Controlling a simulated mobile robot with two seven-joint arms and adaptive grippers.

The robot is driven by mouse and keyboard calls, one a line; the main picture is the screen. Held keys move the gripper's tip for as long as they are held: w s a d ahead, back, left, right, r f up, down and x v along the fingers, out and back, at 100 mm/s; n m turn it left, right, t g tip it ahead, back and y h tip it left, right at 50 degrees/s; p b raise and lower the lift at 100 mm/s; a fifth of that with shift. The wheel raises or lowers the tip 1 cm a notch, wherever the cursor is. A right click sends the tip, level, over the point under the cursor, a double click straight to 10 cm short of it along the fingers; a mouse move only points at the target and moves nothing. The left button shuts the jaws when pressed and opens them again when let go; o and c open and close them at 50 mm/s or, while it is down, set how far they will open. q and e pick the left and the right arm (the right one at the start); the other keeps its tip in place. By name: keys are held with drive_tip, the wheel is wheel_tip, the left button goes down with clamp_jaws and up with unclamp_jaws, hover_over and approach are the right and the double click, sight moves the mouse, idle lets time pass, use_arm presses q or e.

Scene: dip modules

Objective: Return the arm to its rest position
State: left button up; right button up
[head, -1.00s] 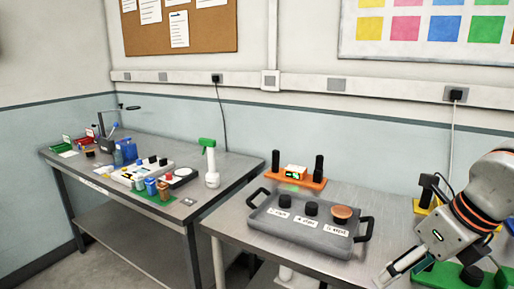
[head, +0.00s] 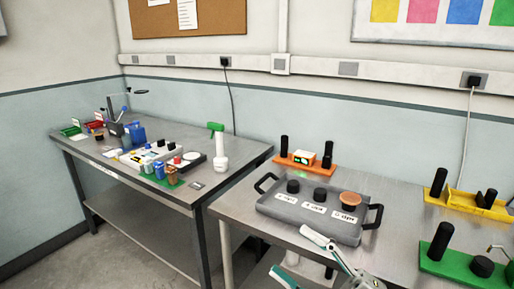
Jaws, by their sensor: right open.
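My right gripper (head: 288,250) is at the bottom of the head view, low in front of the right table's front edge. Its two pale fingers are spread wide apart with nothing between them. One finger overlaps the front of the grey tray in the picture; I cannot tell the gap in depth. The rest of my right arm is cut off by the lower frame edge. My left gripper is not in view.
The grey tray (head: 268,205) with two handles holds three dark round pieces, one topped orange. Behind it stands an orange module (head: 324,168). A yellow module (head: 464,203) and green module (head: 446,265) are at right. A spray bottle (head: 220,155) stands on the left table (head: 232,182).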

drive_tip(key=w+d+f+m+t+h, duration=0.1)
drive_tip(key=d+f+m+t+h, duration=0.3)
drive_tip(key=f+m+h, duration=0.55)
drive_tip(key=d+f+m+t+h, duration=0.1)
drive_tip(key=d+f+m+h, duration=0.4)
drive_tip(key=f, duration=0.7)
drive_tip(key=s+d+f+m+g+h, duration=0.1)
drive_tip(key=s+f+m+g, duration=0.2)
drive_tip(key=s+f, duration=0.3)
drive_tip(key=s+d+f+m+g+h, duration=0.1)
drive_tip(key=s+d+f+m+g, duration=0.1)
drive_tip(key=s+f, duration=0.5)
wheel_tip(320, 180, down, 6)
drive_tip(key=shift+d+f+m+g, duration=0.1)
drive_tip(key=shift+d+m+g, duration=0.25)
drive_tip(key=shift+m, duration=0.3)
drive_tip(key=shift+h, duration=0.25)
